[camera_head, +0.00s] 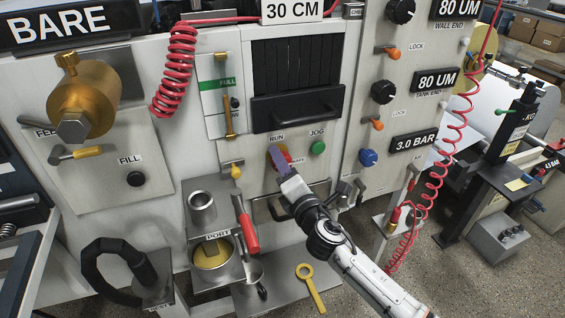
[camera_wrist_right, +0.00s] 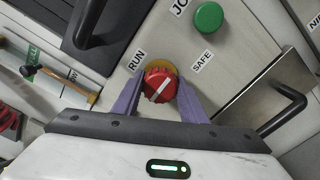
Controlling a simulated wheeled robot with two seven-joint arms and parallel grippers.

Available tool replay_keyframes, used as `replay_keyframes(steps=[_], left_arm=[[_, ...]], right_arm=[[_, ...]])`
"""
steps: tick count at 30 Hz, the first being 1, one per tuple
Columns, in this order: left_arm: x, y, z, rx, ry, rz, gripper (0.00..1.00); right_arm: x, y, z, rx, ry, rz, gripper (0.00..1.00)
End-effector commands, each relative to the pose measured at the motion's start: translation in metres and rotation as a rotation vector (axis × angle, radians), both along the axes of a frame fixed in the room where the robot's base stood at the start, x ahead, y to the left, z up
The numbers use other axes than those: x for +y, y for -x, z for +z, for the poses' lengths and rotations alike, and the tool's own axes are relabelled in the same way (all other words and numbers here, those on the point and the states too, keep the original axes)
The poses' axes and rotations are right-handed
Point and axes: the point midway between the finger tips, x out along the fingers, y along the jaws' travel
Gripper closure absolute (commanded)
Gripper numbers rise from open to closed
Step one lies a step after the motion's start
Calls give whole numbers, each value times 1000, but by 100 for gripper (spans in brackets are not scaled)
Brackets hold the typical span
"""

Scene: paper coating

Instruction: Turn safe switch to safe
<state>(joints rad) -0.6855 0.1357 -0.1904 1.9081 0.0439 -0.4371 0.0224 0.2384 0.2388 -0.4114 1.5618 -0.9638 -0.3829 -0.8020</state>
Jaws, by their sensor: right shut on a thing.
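The safe switch (camera_wrist_right: 160,86) is a red round knob with a white line, on a yellow round plate (camera_wrist_right: 157,67). In the right wrist view, the white line slants from lower left to upper right, with its upper end toward the SAFE side. The RUN label (camera_wrist_right: 137,60) is left of the knob and the SAFE label (camera_wrist_right: 203,60) is right of it. The purple fingers of my right gripper (camera_wrist_right: 161,88) are on either side of the knob and shut on it. In the head view, my right gripper (camera_head: 281,163) partly hides the switch. My left gripper is not in view.
A green JOG button (camera_head: 318,147) is just right of the switch. A black handle (camera_head: 297,105) is above it. A red-handled tool (camera_head: 246,225) and a PORT shelf are at lower left. A red coiled hose (camera_head: 434,185) hangs at the right.

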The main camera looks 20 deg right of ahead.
Motion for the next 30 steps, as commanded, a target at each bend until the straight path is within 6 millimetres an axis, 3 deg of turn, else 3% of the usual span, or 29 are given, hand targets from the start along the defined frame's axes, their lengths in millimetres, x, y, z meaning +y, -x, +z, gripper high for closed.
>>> replay_keyframes(steps=[2,3,6,17,20,30], left_arm=[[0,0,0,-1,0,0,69],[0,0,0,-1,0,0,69],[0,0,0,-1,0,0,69],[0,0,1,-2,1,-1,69],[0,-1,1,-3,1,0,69],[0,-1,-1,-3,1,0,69]], right_arm=[[0,0,0,0,5,0,84],[0,0,0,0,6,0,60],[0,0,0,0,5,0,43],[0,4,-1,0,2,0,43],[-1,15,-1,2,2,1,43],[-3,81,-1,2,3,1,43]])
